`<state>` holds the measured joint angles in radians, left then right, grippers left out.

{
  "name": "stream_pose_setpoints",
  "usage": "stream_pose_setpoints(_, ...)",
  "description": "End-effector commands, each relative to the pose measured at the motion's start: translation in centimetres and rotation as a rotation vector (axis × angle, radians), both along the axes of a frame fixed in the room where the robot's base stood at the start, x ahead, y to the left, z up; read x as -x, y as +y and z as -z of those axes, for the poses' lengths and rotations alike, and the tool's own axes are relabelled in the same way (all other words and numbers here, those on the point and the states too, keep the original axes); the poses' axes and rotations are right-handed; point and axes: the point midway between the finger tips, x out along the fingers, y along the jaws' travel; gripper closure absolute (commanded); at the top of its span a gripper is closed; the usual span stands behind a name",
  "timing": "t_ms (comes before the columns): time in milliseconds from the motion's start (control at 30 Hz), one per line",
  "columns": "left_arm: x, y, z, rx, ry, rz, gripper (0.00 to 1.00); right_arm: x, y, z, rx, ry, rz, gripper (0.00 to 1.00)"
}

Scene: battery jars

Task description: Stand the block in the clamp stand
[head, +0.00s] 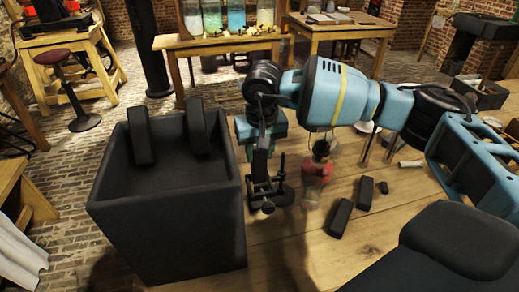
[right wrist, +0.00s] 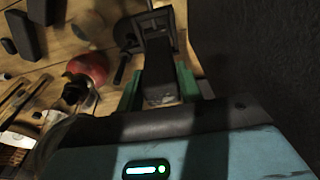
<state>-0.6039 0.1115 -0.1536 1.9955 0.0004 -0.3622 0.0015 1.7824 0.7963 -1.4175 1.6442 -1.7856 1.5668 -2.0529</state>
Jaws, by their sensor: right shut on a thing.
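My right gripper (head: 262,140) points down just right of the dark bin. Its green fingers (right wrist: 159,92) are shut on a dark block (right wrist: 160,72), which hangs roughly upright in the head view (head: 260,163). The black clamp stand (head: 270,200) stands on the wooden table below the gripper, with its upright parts close to the block. In the right wrist view, part of the stand (right wrist: 125,35) shows beyond the fingers. The block's lower end overlaps the stand, and I cannot tell whether they touch. My left gripper is out of view.
Dark blocks (head: 341,218) (head: 365,193) lie farther right. The table's front is clear.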

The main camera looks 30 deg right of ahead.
Motion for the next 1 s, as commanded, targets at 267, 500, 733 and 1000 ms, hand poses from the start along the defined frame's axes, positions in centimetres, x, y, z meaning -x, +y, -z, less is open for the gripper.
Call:
stream_pose_setpoints(267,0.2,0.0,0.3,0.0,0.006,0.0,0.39,0.0,0.0,0.6,-0.001,0.0,0.0,0.99)
stream_pose_setpoints(500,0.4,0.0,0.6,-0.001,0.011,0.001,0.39,0.0,0.0,1.1,-0.001,0.0,0.0,0.99)
stream_pose_setpoints(733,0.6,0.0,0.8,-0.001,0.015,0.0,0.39,0.0,0.0,1.6,-0.001,0.0,0.001,0.99)
stream_pose_setpoints(1000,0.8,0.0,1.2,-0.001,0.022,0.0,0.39,0.0,0.0,2.2,-0.001,0.0,0.001,0.99)
